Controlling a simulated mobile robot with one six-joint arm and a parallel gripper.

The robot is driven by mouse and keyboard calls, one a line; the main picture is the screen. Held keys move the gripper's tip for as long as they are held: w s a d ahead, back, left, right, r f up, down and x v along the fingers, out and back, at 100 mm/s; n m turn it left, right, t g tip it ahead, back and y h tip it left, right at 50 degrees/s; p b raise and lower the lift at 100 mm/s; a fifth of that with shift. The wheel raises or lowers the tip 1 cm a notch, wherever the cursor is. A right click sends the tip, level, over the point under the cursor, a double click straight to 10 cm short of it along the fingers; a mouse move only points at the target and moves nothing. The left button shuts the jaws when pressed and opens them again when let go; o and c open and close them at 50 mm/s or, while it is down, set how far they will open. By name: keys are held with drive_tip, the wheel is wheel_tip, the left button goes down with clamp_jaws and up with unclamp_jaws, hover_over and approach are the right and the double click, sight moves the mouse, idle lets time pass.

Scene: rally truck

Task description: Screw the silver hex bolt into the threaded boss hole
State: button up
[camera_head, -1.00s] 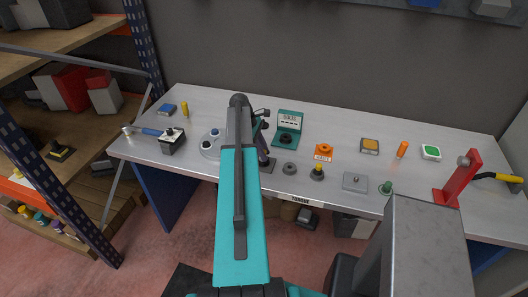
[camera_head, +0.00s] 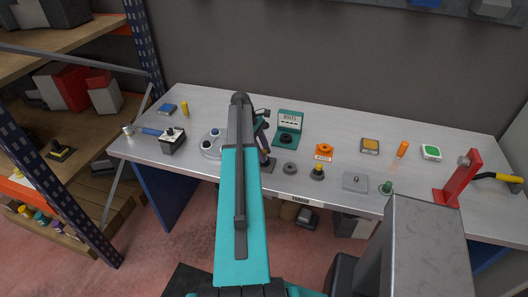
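My teal arm (camera_head: 240,200) reaches up over the bench from the front, and its dark end hangs on the far side near the bench middle. My gripper (camera_head: 265,150) is mostly hidden behind the arm, so its fingers and anything in them cannot be made out. A flat grey plate (camera_head: 355,182) with a small raised feature on top lies near the front edge, right of centre. A grey ring-shaped piece (camera_head: 290,169) lies just right of my gripper. I cannot tell which small piece is the silver hex bolt or which is the threaded boss.
The metal bench (camera_head: 330,130) also holds a teal labelled stand (camera_head: 289,122), an orange labelled block (camera_head: 324,151), a yellow-topped knob (camera_head: 317,171) and a green knob (camera_head: 386,188). A red upright bracket (camera_head: 462,180) stands at the right. A grey round base (camera_head: 212,147) sits left of my arm.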

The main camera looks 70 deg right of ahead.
drive_tip(key=shift+n+h, duration=0.3)
drive_tip(key=shift+n, duration=0.6)
drive_tip(key=shift+s, duration=0.1)
drive_tip(key=shift+n+h, duration=0.4)
drive_tip(key=shift+n, duration=0.4)
drive_tip(key=shift+n+h, duration=0.3)
drive_tip(key=shift+n, duration=0.6)
drive_tip(key=shift+n, duration=0.7)
drive_tip(key=shift+t+h, duration=0.3)
